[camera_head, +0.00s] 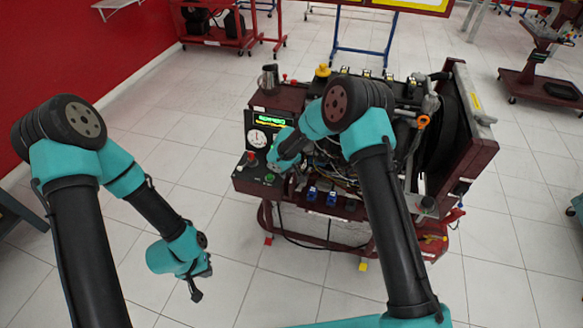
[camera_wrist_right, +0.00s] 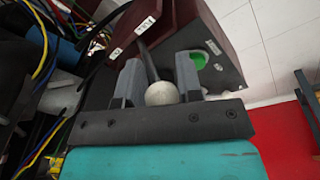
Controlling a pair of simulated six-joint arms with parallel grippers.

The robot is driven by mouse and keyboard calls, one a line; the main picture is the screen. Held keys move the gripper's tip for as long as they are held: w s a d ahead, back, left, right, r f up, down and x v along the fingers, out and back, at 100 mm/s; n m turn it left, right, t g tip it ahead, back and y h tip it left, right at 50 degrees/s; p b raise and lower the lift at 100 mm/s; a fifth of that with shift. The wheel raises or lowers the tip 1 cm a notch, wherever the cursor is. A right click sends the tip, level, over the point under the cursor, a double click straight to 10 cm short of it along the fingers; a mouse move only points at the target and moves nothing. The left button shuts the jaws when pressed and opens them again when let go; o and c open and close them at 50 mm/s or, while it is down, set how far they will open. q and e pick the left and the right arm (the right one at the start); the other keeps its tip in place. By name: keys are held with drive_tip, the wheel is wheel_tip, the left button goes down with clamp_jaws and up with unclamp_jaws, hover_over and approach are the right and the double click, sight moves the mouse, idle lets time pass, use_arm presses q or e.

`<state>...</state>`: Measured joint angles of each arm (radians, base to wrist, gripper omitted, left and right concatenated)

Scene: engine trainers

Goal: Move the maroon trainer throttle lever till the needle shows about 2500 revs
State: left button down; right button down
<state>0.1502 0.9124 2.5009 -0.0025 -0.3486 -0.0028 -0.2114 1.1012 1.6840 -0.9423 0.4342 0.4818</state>
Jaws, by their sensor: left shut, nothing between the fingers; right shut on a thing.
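The maroon engine trainer (camera_head: 240,183) stands right of centre in the head view. Its round white dial (camera_head: 258,138) sits below a lit green display on the control panel; the needle is too small to read. My right gripper (camera_wrist_right: 160,82) is shut on the throttle lever (camera_wrist_right: 162,93), whose pale ball knob and dark rod show between the fingers in the right wrist view. In the head view my right arm hides the lever and covers part of the panel. My left gripper (camera_head: 196,289) is shut and empty, over the floor to the left of the trainer.
A green button (camera_head: 270,178) and a red knob (camera_head: 250,157) are on the panel near my right gripper. Wires and engine parts crowd the trainer beside it. Open tiled floor (camera_head: 160,130) lies left of the trainer. Other red stands are at the back.

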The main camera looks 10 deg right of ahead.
drive_tip(key=shift+s+a+f, duration=0.2)
drive_tip(key=shift+s+f, duration=0.3)
drive_tip(key=c, duration=1.2)
unclamp_jaws()
drive_tip(key=o, duration=0.3)
drive_tip(key=shift+w+r, duration=0.1)
drive_tip(key=shift+o, duration=0.2)
drive_tip(key=shift+r, duration=0.1)
drive_tip(key=shift+r, duration=0.45)
wheel_tip(320, 180, up, 16)
drive_tip(key=s, duration=0.2)
drive_tip(key=shift+s+d, duration=0.2)
drive_tip(key=shift+s, duration=0.05)
